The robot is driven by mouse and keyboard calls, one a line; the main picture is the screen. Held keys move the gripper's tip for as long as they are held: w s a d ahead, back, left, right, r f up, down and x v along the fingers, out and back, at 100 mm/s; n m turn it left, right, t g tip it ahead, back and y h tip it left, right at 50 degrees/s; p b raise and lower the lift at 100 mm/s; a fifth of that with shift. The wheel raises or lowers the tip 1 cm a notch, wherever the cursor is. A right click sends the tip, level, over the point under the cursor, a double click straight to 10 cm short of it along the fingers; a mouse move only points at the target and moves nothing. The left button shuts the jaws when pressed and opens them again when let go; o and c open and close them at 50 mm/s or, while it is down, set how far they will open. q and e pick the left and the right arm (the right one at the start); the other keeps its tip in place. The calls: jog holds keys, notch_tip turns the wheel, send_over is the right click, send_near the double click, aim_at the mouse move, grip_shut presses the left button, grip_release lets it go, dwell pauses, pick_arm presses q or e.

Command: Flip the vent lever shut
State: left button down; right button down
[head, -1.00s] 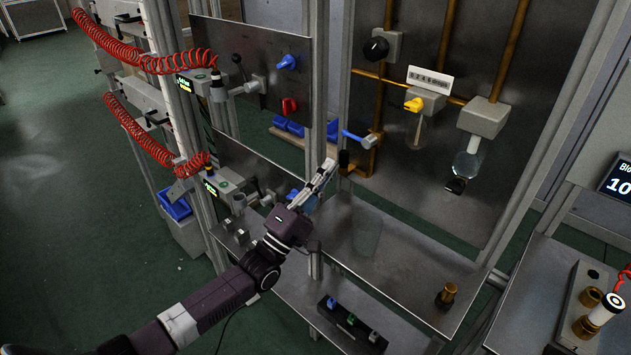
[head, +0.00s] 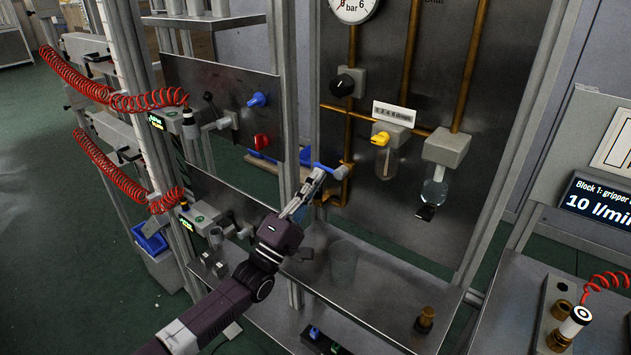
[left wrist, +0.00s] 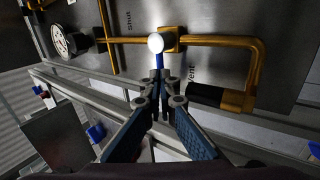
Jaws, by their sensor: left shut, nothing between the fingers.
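The vent lever (head: 326,169) is a blue handle on a brass pipe fitting, low on the left side of the metal panel. In the left wrist view its blue handle (left wrist: 159,61) runs from a pale round end down toward my fingertips. The printed word "Shut" (left wrist: 129,20) is left of it and "Vent" (left wrist: 191,75) to its lower right. My left gripper (head: 317,176) is shut and empty, its tips right at the lever; I cannot tell whether they touch. It also shows in the left wrist view (left wrist: 160,80). My right gripper is not in view.
A frame post (head: 283,90) stands left of the lever.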

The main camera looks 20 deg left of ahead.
pick_arm(q)
jog(key=shift+r+m+g+h+b, duration=0.15)
jog(key=shift+m+g+h+b, duration=0.2)
jog(key=shift+m+h, duration=0.45)
jog(key=r+m+g+h+p, duration=0.1)
jog(key=m+g+p, duration=0.1)
jog(key=m, duration=0.5)
jog(key=d+r+m+g+h+p, duration=0.1)
jog(key=r+m+g+h+p, duration=0.1)
jog(key=m+g, duration=0.3)
jog(key=r+m+g+h+p, duration=0.2)
jog(key=m+g, duration=0.2)
jog(key=m, duration=0.4)
jog(key=shift+s+d+r+m, duration=0.25)
jog(key=shift+s+d+m, duration=0.05)
jog(key=shift+m, duration=0.1)
jog(key=shift+p, duration=0.35)
